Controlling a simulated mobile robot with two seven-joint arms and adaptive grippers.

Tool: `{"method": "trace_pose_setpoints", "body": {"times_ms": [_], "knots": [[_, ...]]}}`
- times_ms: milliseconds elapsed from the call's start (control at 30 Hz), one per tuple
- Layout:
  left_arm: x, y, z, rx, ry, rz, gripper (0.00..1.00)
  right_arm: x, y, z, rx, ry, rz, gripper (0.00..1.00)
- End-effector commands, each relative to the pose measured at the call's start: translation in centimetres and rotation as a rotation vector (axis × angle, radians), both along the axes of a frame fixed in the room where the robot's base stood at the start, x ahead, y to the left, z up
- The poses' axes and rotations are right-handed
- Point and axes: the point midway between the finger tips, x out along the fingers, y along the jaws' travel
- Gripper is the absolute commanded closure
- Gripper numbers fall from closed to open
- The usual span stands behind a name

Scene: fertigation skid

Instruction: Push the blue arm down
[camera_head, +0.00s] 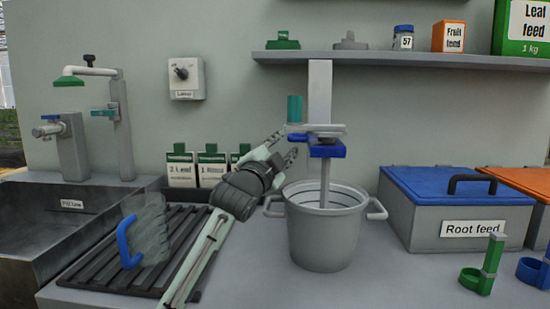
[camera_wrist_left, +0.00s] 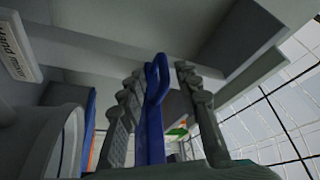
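The blue arm (camera_head: 328,151) is on the grey upright post of the hand mixer, above the steel pot (camera_head: 325,240). A thin grey rod runs down from it into the pot. My left gripper (camera_head: 285,147) is just left of the blue arm at about its height. In the left wrist view, a blue bar with a rounded loop end (camera_wrist_left: 156,95) stands between the two separated fingers of my left gripper (camera_wrist_left: 162,75). The fingers look open; contact with the bar is hard to tell. My right gripper is not in view.
A teal cylinder (camera_head: 294,108) stands above my left gripper. A shelf (camera_head: 400,60) crosses the wall above. A Root feed box (camera_head: 455,215) with a blue lid is at the right. A sink (camera_head: 35,230) and a dark slatted rack (camera_head: 110,265) are at the left.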

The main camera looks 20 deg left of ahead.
Motion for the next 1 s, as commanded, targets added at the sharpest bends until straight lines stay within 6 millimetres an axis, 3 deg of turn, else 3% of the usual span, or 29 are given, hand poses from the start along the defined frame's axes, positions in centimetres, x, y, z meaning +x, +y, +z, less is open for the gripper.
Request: {"method": "trace_pose_setpoints", "body": {"times_ms": [200,400,1000], "knots": [[-4.7,0.2,-1.2,0.001,0.003,-0.002,0.67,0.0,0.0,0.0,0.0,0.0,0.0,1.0],[-7.3,0.3,-1.7,-0.001,0.003,-0.001,0.67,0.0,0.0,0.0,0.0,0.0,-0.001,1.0],[-8.0,0.4,-1.8,-0.001,0.003,-0.002,0.67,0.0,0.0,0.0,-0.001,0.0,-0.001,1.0]]}}
